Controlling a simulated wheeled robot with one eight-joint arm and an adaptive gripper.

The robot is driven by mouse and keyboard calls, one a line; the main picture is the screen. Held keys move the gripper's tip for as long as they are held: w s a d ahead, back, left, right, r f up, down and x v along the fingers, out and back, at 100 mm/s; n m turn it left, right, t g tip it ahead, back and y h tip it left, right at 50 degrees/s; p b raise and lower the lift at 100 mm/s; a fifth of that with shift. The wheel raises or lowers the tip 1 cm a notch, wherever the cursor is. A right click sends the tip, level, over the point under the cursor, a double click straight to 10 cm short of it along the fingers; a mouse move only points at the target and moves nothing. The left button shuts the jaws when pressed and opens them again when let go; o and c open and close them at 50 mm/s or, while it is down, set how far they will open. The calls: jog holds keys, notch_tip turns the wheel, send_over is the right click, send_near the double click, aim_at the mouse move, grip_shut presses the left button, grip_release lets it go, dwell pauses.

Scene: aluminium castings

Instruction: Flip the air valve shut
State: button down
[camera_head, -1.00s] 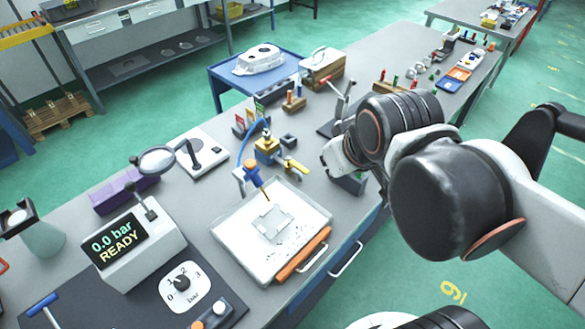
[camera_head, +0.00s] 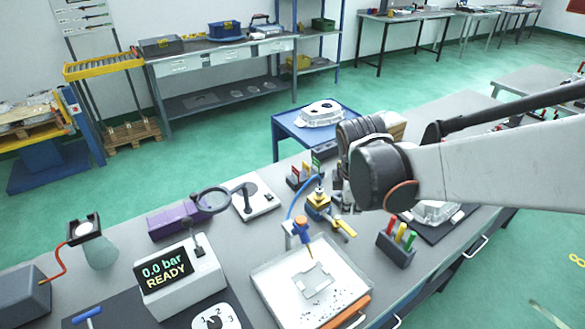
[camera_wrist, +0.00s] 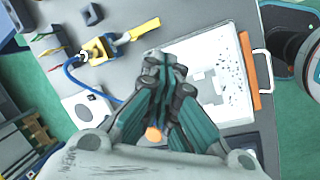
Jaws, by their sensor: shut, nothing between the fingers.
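The air valve (camera_head: 318,203) is a yellow block with a brass fitting on the bench, behind the white tray. Its yellow lever (camera_head: 344,228) sticks out to the right and toward the front in the head view. The wrist view shows the valve (camera_wrist: 97,50) at upper left, its lever (camera_wrist: 145,28) pointing right and slightly up, with nothing touching it. A blue hose (camera_wrist: 73,75) runs from the valve. My gripper (camera_wrist: 165,65) is shut and empty, its tips below the lever in that view. In the head view my arm mostly hides the gripper.
The white tray (camera_head: 265,280) holds a grey plate beneath a blue-and-orange nozzle (camera_head: 302,230). A display box (camera_head: 168,272) reads 0.0 bar READY. A block with coloured pegs (camera_head: 396,247) stands right of the lever. Card holders and a magnifier lamp (camera_head: 213,200) stand left of the valve.

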aim_at(345, 227)
jog(key=w+a+f+n+g+h+p, duration=0.1)
jog(key=w+a+f+n, duration=0.1)
jog(key=w+f+n, duration=0.3)
notch_tip(345, 227, down, 3)
jog(key=shift+f+n+g, duration=0.2)
jog(key=shift+n+g, duration=0.2)
jog(key=shift+n, duration=0.8)
jog(key=shift+w+a, duration=0.1)
jog(key=b+x, duration=0.2)
jog(key=x, duration=0.8)
